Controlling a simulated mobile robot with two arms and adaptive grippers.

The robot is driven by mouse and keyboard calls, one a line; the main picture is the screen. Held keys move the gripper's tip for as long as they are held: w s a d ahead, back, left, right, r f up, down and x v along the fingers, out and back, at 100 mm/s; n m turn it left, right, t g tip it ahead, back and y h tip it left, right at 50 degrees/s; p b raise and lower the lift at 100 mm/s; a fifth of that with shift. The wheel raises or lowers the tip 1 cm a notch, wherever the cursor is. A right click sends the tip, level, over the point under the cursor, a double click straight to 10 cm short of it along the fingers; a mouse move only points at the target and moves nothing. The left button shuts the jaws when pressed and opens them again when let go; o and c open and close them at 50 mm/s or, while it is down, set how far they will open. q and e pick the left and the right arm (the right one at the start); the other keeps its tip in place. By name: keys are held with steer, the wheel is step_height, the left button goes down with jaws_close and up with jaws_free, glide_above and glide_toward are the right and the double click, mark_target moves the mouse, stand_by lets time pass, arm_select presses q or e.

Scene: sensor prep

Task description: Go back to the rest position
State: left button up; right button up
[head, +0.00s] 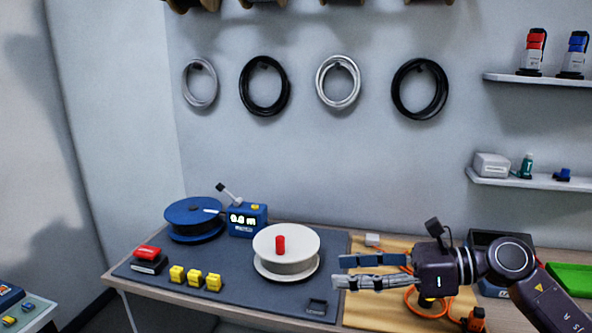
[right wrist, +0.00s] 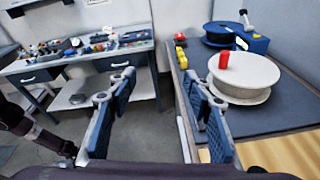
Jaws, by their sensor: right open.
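My right gripper (head: 345,271) is open and empty over the right part of the workbench, its fingers pointing left towards the white spool (head: 305,241). In the right wrist view its two fingers (right wrist: 160,100) are spread with nothing between them. The white spool has a red peg (head: 280,244) standing on top and sits apart from the fingers in the head view. My left gripper is not in the head view. A dark arm part shows at the left edge of the right wrist view, and I cannot make out a gripper on it.
A dark mat (head: 225,268) bears a blue spool (head: 194,221), a blue length meter (head: 247,221), several yellow blocks (head: 195,277) and a red-topped item (head: 147,257). A green tray (head: 570,279) lies right. Cable coils (head: 264,86) hang on the wall. Another table (right wrist: 75,62) stands left, with floor between.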

steer(key=a+r+m+t+y, duration=0.3)
steer(key=a+r+m, duration=0.1)
steer(key=m, duration=0.1)
steer(key=w+d+m+t+h, duration=0.3)
steer(key=d+m+t, duration=0.1)
steer(key=m+t, duration=0.75)
steer(key=s+d+f+m+g+h, duration=0.1)
steer(key=s+d+f+m+h, duration=0.1)
steer(key=d+f+m+h, duration=0.65)
steer(key=s+d+f+m+g+h, duration=0.25)
steer(key=f+m+h, duration=0.35)
steer(key=f+m, duration=0.6)
steer(key=s+d+f+m+g+h, duration=0.1)
steer(key=s+d+f+m+g, duration=0.1)
steer(key=s+f+m+g, duration=0.65)
steer(key=s+a+f+m+g, duration=0.15)
steer(key=s+f, duration=0.35)
steer(key=s, duration=0.5)
steer(key=s+a+f+g, duration=0.15)
steer(key=s+f, duration=0.35)
steer(key=s, duration=0.5)
step_height(320, 180, down, 26)
steer(key=s+f+g, duration=0.1)
steer(key=s+d+f+g, duration=0.1)
steer(key=s+d+f, duration=0.2)
steer(key=s+f, duration=1.2)
steer(key=shift+s+d+n+y, duration=0.15)
steer(key=shift+s+n+y, duration=0.2)
steer(key=shift+s, duration=0.7)
